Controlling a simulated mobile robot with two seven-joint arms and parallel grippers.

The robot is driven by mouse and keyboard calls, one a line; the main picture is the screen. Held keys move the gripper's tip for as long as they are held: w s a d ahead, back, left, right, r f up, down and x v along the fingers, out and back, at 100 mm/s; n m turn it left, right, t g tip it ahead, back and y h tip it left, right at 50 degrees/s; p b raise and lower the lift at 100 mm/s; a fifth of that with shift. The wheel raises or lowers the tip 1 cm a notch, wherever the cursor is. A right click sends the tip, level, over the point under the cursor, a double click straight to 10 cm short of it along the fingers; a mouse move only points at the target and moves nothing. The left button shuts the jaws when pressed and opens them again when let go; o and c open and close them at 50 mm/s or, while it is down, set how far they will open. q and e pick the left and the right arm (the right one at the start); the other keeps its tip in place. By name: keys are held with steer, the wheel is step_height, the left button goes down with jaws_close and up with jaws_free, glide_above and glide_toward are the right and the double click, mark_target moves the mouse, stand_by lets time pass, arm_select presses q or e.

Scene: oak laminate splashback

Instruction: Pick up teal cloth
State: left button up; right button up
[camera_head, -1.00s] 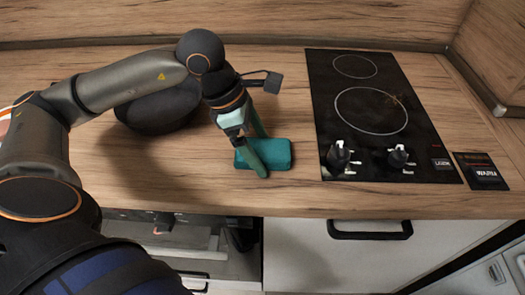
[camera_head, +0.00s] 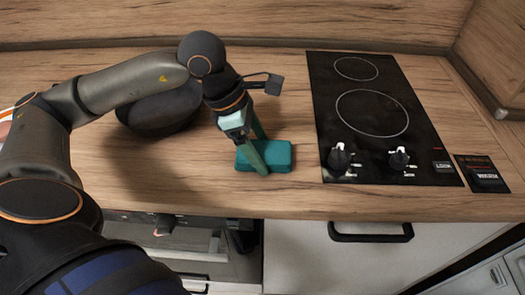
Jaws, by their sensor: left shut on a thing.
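The teal cloth (camera_head: 279,155) is a small folded block on the wooden counter, left of the cooktop. My left gripper (camera_head: 259,158) reaches down onto it from above and behind. Its green fingers are shut on the cloth's left part, one in front of it and one behind. The cloth still appears to rest on the counter; a small gap under it cannot be made out. My right gripper is not in view.
A black cooktop (camera_head: 370,115) with two ring zones and two knobs lies right of the cloth. A dark round bowl (camera_head: 158,112) stands behind and left, partly hidden by my arm. A drawer (camera_head: 190,250) below the counter is open. Bare counter (camera_head: 215,185) lies around the cloth.

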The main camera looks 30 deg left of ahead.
mark_target(269, 150)
arm_select(q)
steer(key=shift+r, duration=0.6)
step_height(269, 150, up, 2)
steer(key=shift+r+p, duration=0.25)
steer(key=shift+p, duration=0.05)
steer(key=s+d+r+b, duration=0.2)
steer(key=s+d+r, duration=0.4)
steer(key=s+r, duration=0.3)
steer(key=s, duration=0.3)
steer(key=shift+s+r, duration=0.15)
steer(key=shift+s, duration=0.2)
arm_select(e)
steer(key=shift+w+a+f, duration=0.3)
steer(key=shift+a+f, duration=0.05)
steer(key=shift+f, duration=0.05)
